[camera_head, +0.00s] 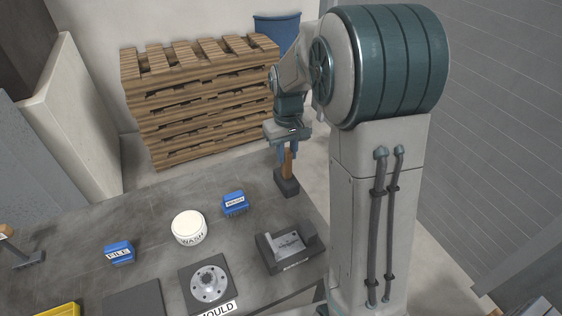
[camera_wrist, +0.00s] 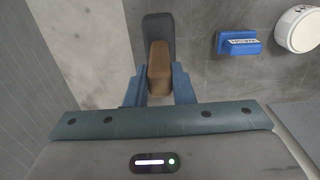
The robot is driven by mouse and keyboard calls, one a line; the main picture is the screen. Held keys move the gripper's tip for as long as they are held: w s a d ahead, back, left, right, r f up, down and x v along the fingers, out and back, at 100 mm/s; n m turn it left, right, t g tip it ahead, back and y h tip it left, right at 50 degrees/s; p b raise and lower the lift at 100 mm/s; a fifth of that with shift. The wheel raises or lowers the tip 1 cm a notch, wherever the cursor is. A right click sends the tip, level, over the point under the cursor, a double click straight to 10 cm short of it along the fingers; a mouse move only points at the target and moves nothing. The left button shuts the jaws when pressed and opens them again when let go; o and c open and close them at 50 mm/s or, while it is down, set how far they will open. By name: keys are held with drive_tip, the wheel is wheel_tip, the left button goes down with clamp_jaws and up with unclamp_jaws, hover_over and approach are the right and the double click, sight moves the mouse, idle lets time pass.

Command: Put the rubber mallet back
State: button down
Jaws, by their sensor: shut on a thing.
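The rubber mallet has a wooden handle and a dark grey head (camera_head: 286,183). My gripper (camera_head: 287,152) is shut on the handle, with the head hanging below. In the wrist view the handle (camera_wrist: 158,65) sits between the blue fingers (camera_wrist: 158,88), and the head (camera_wrist: 157,32) points away. The mallet is at the table's far right corner; I cannot tell whether the head touches the tabletop. A dark open-sided holder (camera_head: 268,257) with a label too small to read stands on the table nearer to me.
A white WASH pot (camera_head: 188,228), blue blocks (camera_head: 235,204) (camera_head: 119,252), a round metal part on the MOULD plate (camera_head: 208,284) and a yellow tray (camera_head: 58,310) are on the table. A hammer-like tool (camera_head: 20,250) lies far left. Stacked pallets (camera_head: 200,100) stand behind.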

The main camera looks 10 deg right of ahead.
sight(281, 175)
drive_tip(key=shift+w+a+f, duration=0.4)
drive_tip(key=shift+w+a, duration=0.05)
drive_tip(key=shift+a, duration=0.15)
drive_tip(key=shift+f+p, duration=0.35)
drive_tip(key=shift+f, duration=1.8)
drive_tip(key=shift+f, duration=0.15)
drive_tip(key=c, duration=1.3)
unclamp_jaws()
drive_tip(key=shift+o, duration=0.2)
